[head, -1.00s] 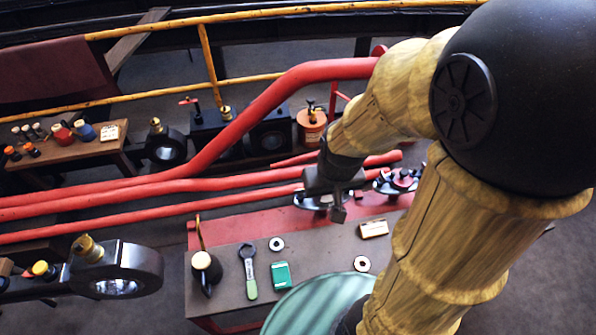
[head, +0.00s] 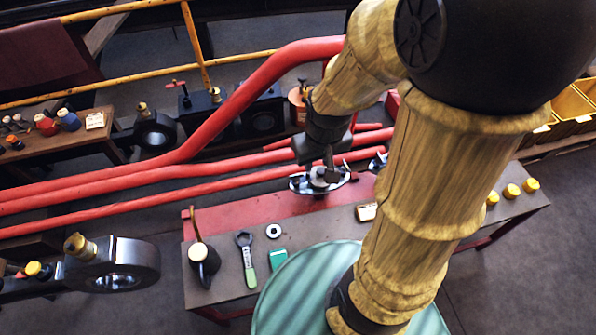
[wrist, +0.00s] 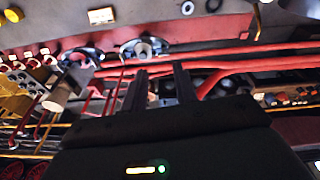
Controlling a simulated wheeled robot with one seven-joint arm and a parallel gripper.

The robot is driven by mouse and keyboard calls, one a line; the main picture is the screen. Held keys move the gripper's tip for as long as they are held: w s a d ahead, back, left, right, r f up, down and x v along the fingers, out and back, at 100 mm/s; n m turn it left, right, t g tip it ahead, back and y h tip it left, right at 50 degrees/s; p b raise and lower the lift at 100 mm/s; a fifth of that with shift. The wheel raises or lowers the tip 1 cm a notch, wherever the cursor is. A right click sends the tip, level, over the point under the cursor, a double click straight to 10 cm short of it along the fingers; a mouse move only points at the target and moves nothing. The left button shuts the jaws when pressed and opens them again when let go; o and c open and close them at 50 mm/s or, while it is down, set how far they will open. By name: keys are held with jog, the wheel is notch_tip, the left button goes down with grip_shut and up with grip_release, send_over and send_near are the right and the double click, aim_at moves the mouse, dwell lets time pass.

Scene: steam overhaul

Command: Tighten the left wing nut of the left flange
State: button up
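The left flange (head: 301,184), a dark plate with shiny edges, sits on a red pipe beyond the workbench in the head view. It also shows in the wrist view (wrist: 145,49). Its wing nuts are too small and too covered by my gripper to tell apart. My gripper (head: 329,170) appears over the flange in the head view; whether it touches cannot be told. In the wrist view its two fingers (wrist: 160,70) stand apart with nothing between them, and the flange lies past their tips. The right flange (head: 377,162) is partly hidden by my arm; it shows in the wrist view (wrist: 80,56).
Red pipes (head: 150,185) run across behind the bench (head: 225,222). A wrench (head: 246,260), an oil can (head: 203,263), a washer (head: 273,231), a green box (head: 279,259) and yellow caps (head: 511,191) rest on it. A yellow railing (head: 95,90) stands behind.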

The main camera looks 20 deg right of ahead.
aim_at(297, 175)
jog(key=w+d+f+n+g+y+p, duration=0.1)
jog(key=w+d+f+n+y, duration=0.1)
jog(key=w+f+n, duration=0.6)
jog(key=w+d+f+n+g+y+p, duration=0.1)
jog(key=w+d+f+n+y+p, duration=0.1)
jog(key=w+d+f+n, duration=0.3)
jog(key=w+f+n, duration=0.4)
jog(key=w, duration=0.2)
jog(key=shift+w+d+y, duration=0.25)
jog(key=shift+w+y, duration=0.15)
jog(key=shift+f, duration=0.1)
jog(key=p+x, duration=0.2)
jog(key=x, duration=0.6)
jog(key=p+x, duration=0.2)
jog(key=x, duration=0.7)
jog(key=shift+s+f, duration=0.2)
jog(key=shift+s, duration=0.05)
grip_shut()
